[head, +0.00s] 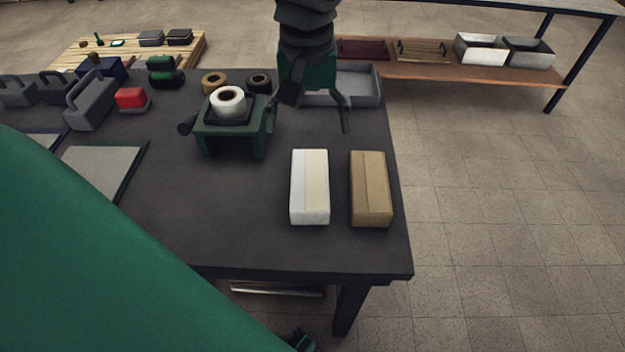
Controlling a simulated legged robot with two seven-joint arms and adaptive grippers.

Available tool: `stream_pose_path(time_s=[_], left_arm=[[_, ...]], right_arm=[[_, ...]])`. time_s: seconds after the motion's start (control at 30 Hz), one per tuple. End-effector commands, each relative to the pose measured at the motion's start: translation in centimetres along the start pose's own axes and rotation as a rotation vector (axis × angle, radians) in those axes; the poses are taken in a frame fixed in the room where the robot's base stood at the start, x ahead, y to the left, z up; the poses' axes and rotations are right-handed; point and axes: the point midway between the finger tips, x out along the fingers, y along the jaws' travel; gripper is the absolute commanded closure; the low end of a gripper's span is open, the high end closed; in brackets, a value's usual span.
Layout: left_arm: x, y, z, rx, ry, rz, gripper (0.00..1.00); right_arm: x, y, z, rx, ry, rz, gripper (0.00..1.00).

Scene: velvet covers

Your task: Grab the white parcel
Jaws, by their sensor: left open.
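The white parcel (310,190) is an upright-edged box with a cream strip, lying on the dark table (240,235) near its right side. A brown parcel (371,190) lies just right of it, with a narrow gap between. My left gripper (308,128) is open and empty, with its fingers spread, beyond the far end of the white parcel and apart from it in the picture. Its height above the table is hard to tell.
Toolboxes (90,102) and a red item (131,98) are at the left. The table is clear in front of the parcels.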

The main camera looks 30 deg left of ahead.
Motion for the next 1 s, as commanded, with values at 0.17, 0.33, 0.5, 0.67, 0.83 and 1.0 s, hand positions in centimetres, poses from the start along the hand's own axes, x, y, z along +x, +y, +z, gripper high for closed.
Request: stream_pose_path(time_s=[0.17, 0.33, 0.5, 0.67, 0.83, 1.0], left_arm=[[2.2, -0.1, 0.1, 0.0, -0.003, -0.002, 0.16], [5.8, 0.0, 0.1, 0.0, -0.004, -0.003, 0.16], [8.2, 0.0, 0.1, 0.001, -0.001, -0.002, 0.16], [9.0, 0.0, 0.1, 0.0, 0.0, 0.0, 0.16], [10.5, 0.1, 0.4, 0.001, -0.002, -0.002, 0.16], [13.3, 0.3, 0.7, 0.0, -0.002, -0.002, 0.16]], right_arm=[[0.8, 0.0, 0.0, 0.0, 0.001, 0.0, 0.6], [1.7, 0.0, 0.1, 0.0, 0.001, 0.0, 0.6], [2.3, 0.0, 0.1, 0.0, 0.001, 0.0, 0.6], [2.4, 0.0, 0.1, 0.0, 0.001, 0.0, 0.6], [3.0, 0.0, 0.1, 0.0, 0.0, 0.0, 0.6], [3.9, 0.0, 0.2, 0.0, 0.001, 0.0, 0.6]])
